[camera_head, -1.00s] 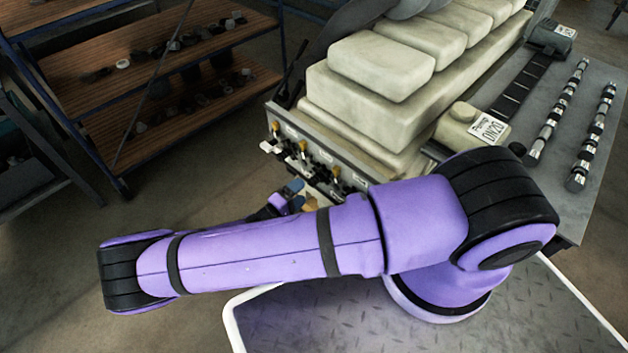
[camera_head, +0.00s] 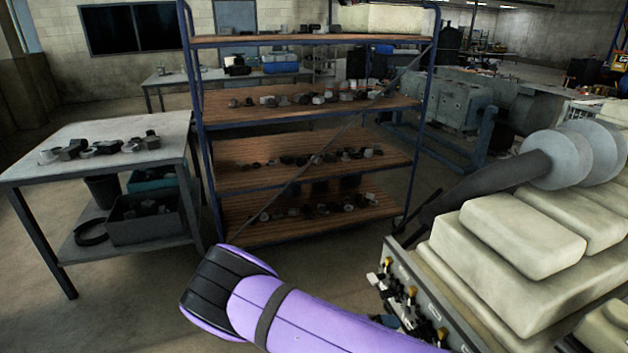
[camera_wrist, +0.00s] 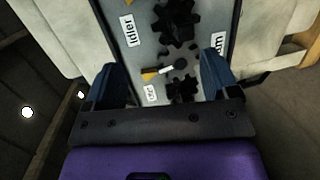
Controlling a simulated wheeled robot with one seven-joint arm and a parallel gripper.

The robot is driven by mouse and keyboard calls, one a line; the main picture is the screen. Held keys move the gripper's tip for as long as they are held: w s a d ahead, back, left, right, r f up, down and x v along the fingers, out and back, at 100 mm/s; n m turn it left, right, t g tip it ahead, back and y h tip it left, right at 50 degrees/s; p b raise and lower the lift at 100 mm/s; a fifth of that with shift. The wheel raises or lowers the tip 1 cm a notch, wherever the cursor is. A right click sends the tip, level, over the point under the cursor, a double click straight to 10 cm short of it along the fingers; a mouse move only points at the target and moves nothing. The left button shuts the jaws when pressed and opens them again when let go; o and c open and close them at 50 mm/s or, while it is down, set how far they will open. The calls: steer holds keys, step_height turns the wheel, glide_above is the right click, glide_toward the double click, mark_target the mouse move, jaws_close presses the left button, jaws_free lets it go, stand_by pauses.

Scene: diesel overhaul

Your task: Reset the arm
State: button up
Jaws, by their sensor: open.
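My purple arm (camera_head: 300,318) reaches across the bottom of the head view, bent at its black-banded joint. My gripper is outside the head view. In the wrist view my gripper (camera_wrist: 165,88) is open, with two blue fingers apart. I see nothing held. Whether the fingers touch the panel I cannot tell.
The cream engine block (camera_head: 520,235) with its control panel (camera_head: 425,310) stands at the right, close to my arm. A shelf rack (camera_head: 310,110) with several small parts stands behind. A metal table (camera_head: 95,160) is at the left. Floor between them is open.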

steer(key=s+d+r+m+g+y, duration=0.15)
steer(key=r+y, duration=0.45)
steer(key=r, duration=1.2)
steer(key=w+d+r+m+g+y, duration=0.1)
steer(key=d+r+m+g+y, duration=0.35)
steer(key=r, duration=1.25)
steer(key=s+d+r+n+t+y, duration=0.2)
steer(key=s+r+t, duration=0.2)
steer(key=s+r, duration=0.6)
steer(key=s+d+r+n+t+y, duration=0.2)
steer(key=s+r+t, duration=0.3)
steer(key=s+r, duration=0.4)
steer(key=shift+s+d+r+y, duration=0.35)
steer(key=shift+s+y, duration=0.2)
